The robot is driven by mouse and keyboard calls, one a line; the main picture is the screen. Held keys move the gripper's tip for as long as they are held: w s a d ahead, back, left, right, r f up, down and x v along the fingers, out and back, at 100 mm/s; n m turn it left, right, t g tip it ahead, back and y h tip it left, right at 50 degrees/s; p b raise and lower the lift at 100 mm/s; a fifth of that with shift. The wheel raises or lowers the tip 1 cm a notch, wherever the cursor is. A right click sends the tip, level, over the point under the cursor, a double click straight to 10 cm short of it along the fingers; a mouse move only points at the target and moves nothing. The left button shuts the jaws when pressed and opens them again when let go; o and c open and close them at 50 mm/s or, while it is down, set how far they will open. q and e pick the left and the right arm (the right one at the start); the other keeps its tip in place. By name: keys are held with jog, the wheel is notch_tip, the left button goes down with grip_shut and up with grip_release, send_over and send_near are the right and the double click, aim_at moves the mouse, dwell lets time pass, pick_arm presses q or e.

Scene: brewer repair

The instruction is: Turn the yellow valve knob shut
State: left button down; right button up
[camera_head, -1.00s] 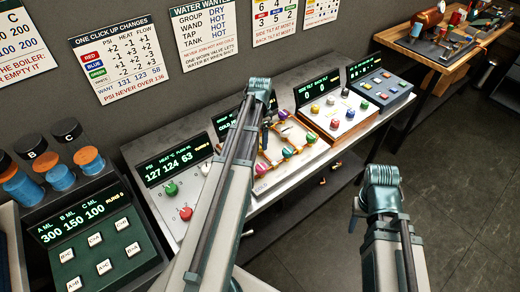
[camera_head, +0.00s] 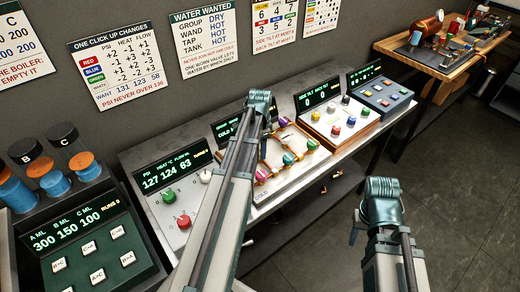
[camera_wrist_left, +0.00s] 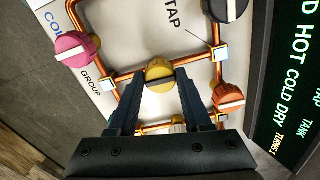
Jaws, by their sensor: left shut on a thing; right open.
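The yellow valve knob (camera_wrist_left: 160,72) sits on copper pipework on the pale valve panel (camera_wrist_left: 150,30) in the left wrist view. My left gripper (camera_wrist_left: 161,88) is shut on it, with one dark finger on each side. Part of the knob is hidden by the fingertips. In the head view my left arm reaches over the panel and hides the gripper and the yellow knob. My right gripper (camera_head: 354,236) is open, low at the right, away from the panels; only part of it shows past the wrist.
A pink knob (camera_wrist_left: 75,48), an orange knob (camera_wrist_left: 230,97) and a black knob (camera_wrist_left: 226,8) surround the yellow one. The valve display (camera_wrist_left: 292,80) is beside them. The floor (camera_head: 450,200) at right is clear.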

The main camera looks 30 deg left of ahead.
pick_arm(q)
jog(key=shift+n, duration=0.3)
jog(key=n, duration=0.8)
jog(key=shift+d+n, duration=0.1)
jog(key=shift+n, duration=0.2)
jog(key=n, duration=0.8)
jog(key=shift+n, duration=0.5)
jog(key=shift+c, duration=1.7)
grip_release()
